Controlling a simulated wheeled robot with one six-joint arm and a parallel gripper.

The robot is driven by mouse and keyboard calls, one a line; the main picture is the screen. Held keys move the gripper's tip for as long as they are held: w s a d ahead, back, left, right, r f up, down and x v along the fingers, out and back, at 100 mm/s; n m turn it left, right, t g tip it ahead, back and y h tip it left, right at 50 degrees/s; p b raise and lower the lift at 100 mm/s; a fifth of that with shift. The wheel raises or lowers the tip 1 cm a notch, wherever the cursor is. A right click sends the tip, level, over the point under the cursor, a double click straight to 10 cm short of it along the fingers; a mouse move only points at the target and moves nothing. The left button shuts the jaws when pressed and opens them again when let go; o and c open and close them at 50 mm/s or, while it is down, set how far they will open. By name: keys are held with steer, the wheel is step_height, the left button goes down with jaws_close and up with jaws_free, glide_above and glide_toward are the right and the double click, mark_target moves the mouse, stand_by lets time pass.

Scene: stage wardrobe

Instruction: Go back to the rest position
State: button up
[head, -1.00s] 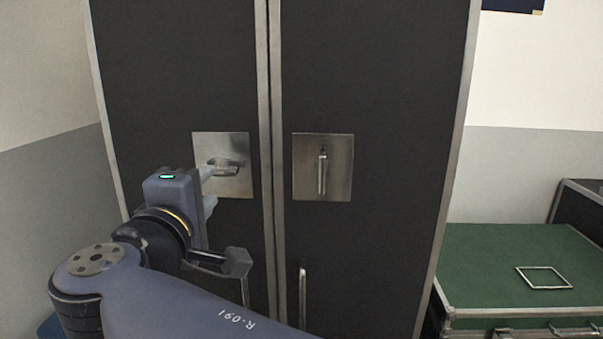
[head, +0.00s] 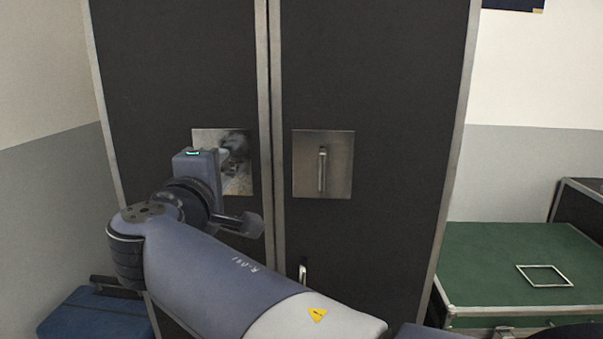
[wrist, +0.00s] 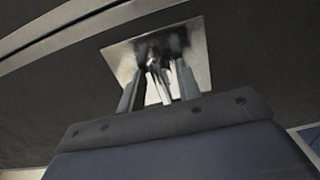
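My gripper (head: 224,156) is in front of the left metal latch plate (head: 238,180) of a tall black cabinet. In the wrist view the two fingers (wrist: 158,88) stand apart, pointing at the plate (wrist: 202,52). Bright narrow shapes show between them; I cannot tell whether these are the left latch handle or reflections, nor whether anything is touched. In the head view my gripper hides most of the left handle. The right latch handle (head: 322,168) stands upright on its own plate (head: 342,180).
The cabinet doors (head: 370,80) fill the middle, with a metal seam between them. A green-topped case (head: 490,260) with a thin square frame (head: 544,275) is at the right. A blue case (head: 95,320) is low at the left. Walls stand on both sides.

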steer(key=shift+s+a+r+n+p, duration=0.1)
steer(key=shift+r+n+p, duration=0.05)
steer(key=shift+n+p, duration=2.05)
steer(key=shift+s+r+n+p, duration=0.15)
steer(key=shift+n+p, duration=1.25)
steer(key=shift+p, duration=1.5)
steer(key=shift+w, duration=0.1)
